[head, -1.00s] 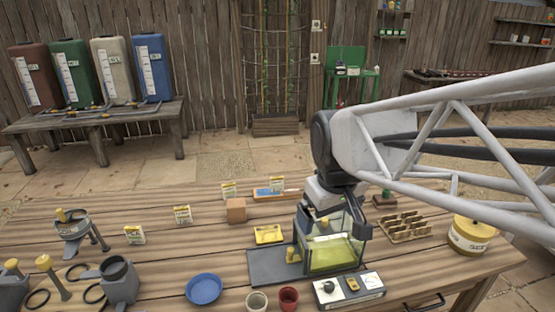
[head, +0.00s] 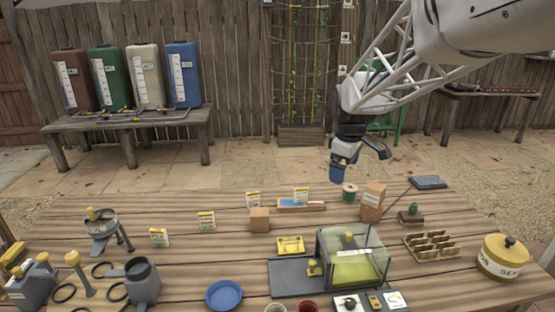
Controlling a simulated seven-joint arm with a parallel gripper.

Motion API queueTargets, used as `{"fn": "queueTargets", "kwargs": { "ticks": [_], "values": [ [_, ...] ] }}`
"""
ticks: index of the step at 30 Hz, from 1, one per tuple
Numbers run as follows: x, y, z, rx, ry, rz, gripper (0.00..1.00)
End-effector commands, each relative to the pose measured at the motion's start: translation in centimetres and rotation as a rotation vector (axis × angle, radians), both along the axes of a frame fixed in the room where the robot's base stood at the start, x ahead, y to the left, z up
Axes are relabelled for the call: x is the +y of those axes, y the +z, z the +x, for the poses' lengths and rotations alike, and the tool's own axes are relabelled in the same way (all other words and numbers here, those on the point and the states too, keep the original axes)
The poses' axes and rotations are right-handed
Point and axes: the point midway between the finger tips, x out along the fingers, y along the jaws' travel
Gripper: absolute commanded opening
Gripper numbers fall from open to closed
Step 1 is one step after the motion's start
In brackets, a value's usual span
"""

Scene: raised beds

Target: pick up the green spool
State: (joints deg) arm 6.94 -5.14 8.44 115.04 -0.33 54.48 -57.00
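The green spool (head: 349,194) stands upright near the back edge of the table, just left of a tan labelled box. It is small, with a green middle and pale ends. My gripper (head: 340,176) is above the table's back edge, pointing down. In the picture it is just above and slightly left of the spool, with a gap between them. The fingers are small and dark, and I cannot tell whether they are apart. I see no spool in the gripper.
The tan box (head: 372,203) is close beside the spool. A brown block with a green top (head: 411,214) stands farther right. A glass case (head: 353,256) is in front, and a seed tin (head: 503,257) is at the right. Seed packets stand to the left.

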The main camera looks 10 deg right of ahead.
Motion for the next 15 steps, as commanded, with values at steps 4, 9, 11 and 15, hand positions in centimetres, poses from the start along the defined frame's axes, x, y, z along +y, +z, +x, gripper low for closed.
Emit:
{"fn": "queueTargets", "kwargs": {
  "ticks": [4, 9, 11, 15],
  "values": [
    [-1.4, -1.2, 3.8, 0.015, 0.091, -0.010, 1.00],
    [-2.9, -2.7, 7.8, 0.031, 0.201, -0.021, 1.00],
    [-3.4, -3.3, 9.2, 0.035, 0.240, -0.024, 1.00],
    [-4.9, -4.9, 12.4, 0.048, 0.331, -0.031, 1.00]
  ]
}}
